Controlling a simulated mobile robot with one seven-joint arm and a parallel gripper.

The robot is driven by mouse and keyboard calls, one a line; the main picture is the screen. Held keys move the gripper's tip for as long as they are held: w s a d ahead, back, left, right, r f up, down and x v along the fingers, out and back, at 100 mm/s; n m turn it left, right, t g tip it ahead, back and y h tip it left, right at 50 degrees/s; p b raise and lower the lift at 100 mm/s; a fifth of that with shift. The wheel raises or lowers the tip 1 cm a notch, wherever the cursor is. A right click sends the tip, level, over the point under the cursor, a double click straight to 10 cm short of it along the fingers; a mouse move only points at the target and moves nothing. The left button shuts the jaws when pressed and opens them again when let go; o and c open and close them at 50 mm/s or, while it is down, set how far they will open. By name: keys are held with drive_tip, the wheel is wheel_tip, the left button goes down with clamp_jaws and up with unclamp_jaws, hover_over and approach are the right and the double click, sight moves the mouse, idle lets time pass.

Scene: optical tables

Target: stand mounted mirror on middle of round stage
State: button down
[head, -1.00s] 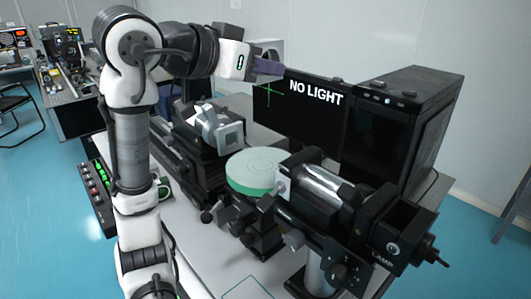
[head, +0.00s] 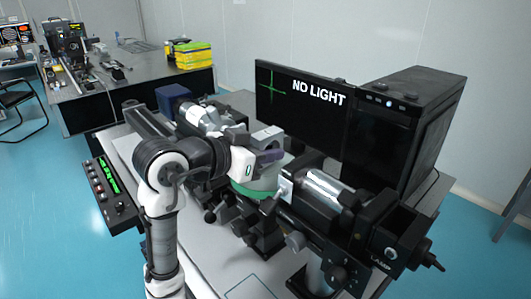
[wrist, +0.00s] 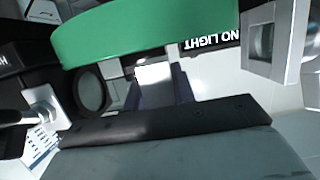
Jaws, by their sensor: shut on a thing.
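The round stage (head: 254,190) has a pale top and a green rim. In the wrist view its green side (wrist: 150,30) fills the upper part of the picture. My gripper (head: 268,157) is low over the stage, its dark purple-grey fingers shut on the mounted mirror (head: 267,138). Only a pale grey part of the mirror's mount shows behind the fingers. In the wrist view a small pale piece of the mirror (wrist: 153,74) shows between the fingers. My arm and gripper hide much of the stage top and the mount's foot, so I cannot tell whether they touch.
A lamp housing (head: 400,240) and its clear-ended tube (head: 325,188) stand close right of the stage. Another silver optic (head: 200,118) is behind left. A monitor (head: 300,105) reading "NO LIGHT" stands behind. A control box with green digits (head: 110,190) lies left.

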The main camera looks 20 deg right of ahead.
drive_tip(key=shift+f, duration=0.45)
drive_tip(key=shift+f, duration=0.1)
drive_tip(key=shift+f, duration=0.15)
drive_tip(key=c, duration=1.2)
unclamp_jaws()
drive_tip(key=shift+o, duration=0.2)
